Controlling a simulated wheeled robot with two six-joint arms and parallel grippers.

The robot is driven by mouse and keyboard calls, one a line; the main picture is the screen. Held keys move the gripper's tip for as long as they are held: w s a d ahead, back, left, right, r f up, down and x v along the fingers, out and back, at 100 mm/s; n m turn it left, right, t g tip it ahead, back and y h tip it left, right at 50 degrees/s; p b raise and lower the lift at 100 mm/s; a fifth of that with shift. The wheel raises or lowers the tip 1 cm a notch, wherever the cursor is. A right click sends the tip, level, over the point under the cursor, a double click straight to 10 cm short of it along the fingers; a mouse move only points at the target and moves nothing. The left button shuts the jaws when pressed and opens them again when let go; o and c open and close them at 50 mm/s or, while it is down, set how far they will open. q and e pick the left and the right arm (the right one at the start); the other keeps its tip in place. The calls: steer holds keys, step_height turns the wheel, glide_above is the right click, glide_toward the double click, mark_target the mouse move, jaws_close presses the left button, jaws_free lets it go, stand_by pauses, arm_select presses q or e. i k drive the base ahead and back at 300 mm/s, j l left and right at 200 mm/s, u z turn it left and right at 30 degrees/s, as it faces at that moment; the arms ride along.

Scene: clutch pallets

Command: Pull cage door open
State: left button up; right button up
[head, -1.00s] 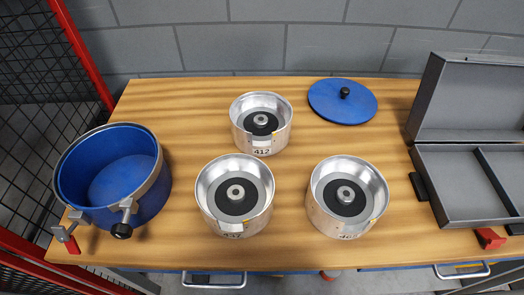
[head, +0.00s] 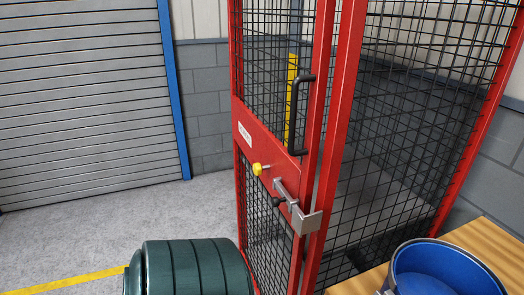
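The red-framed cage door (head: 262,140) with black mesh stands in the middle of the head view. Its right edge is next to the red cage post (head: 337,130), with a narrow dark gap between them. A black vertical pull handle (head: 294,115) is on the upper part of the door. A grey metal latch (head: 297,208) with a black knob (head: 278,201) sits lower, reaching from the door across to the post. A yellow knob (head: 258,169) is to the left of the latch. Neither of my grippers is in view.
A dark green ribbed container (head: 190,268) stands at the bottom, in front of the door's left side. A wooden table (head: 487,239) with a blue pot (head: 445,270) is at lower right. Grey floor (head: 90,232) is open at left, before a roller shutter (head: 80,90).

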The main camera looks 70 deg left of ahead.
mark_target(254, 140)
steer(key=u, duration=2)
